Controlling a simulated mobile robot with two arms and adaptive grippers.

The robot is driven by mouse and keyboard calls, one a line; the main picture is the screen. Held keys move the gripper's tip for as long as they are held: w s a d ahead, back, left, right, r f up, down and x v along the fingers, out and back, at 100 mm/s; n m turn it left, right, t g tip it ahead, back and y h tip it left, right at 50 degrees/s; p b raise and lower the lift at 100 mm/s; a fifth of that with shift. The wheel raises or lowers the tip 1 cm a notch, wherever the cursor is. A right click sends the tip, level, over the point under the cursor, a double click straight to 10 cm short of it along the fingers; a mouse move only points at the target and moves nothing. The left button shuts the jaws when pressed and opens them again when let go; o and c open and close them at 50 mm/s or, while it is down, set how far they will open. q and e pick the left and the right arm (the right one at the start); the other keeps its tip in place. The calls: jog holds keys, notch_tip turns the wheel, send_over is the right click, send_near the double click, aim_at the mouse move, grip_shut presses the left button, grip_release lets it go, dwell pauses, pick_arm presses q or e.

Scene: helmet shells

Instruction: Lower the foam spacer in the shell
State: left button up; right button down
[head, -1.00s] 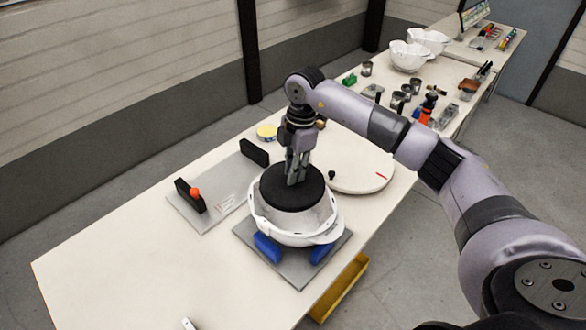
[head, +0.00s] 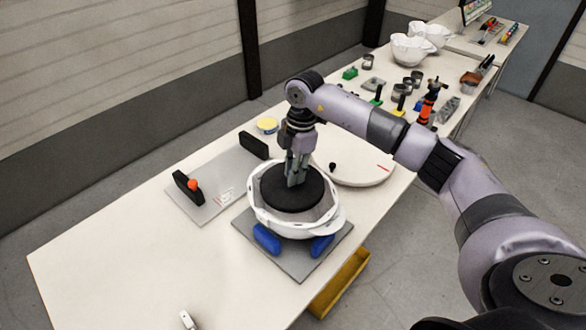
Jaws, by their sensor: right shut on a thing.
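The foam spacer (head: 291,199) is a thick black disc in the head view, sitting low inside the open white helmet shell (head: 262,223). The shell's rim stands around the disc. The shell rests on blue supports (head: 267,239) on a grey plate (head: 301,268). My right gripper (head: 293,184) points down at the middle of the disc and is shut on it. The exact grip point is partly hidden by the fingers. My left gripper does not show.
A grey plate with black uprights (head: 187,188) and an orange knob lies left of the shell. A round white turntable (head: 350,165) stands behind right. A yellow bin (head: 341,283) hangs at the table's edge. The table's front left (head: 110,250) is mostly clear.

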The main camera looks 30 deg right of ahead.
aim_at(293, 187)
jog(key=shift+f+b, duration=1.55)
jog(key=shift+f, duration=1.25)
jog(key=shift+s+f, duration=0.2)
jog(key=shift+s, duration=0.05)
jog(key=shift+f, duration=0.2)
jog(key=c, duration=1.9)
grip_release()
jog(key=o, duration=0.4)
jog(key=shift+w+d, duration=0.1)
jog(key=shift+w, duration=0.1)
jog(key=shift+o, duration=0.7)
jog(key=shift+r, duration=0.15)
jog(key=shift+r, duration=0.15)
notch_tip(293, 187, up, 12)
jog(key=d, duration=0.1)
jog(key=shift+d, duration=0.2)
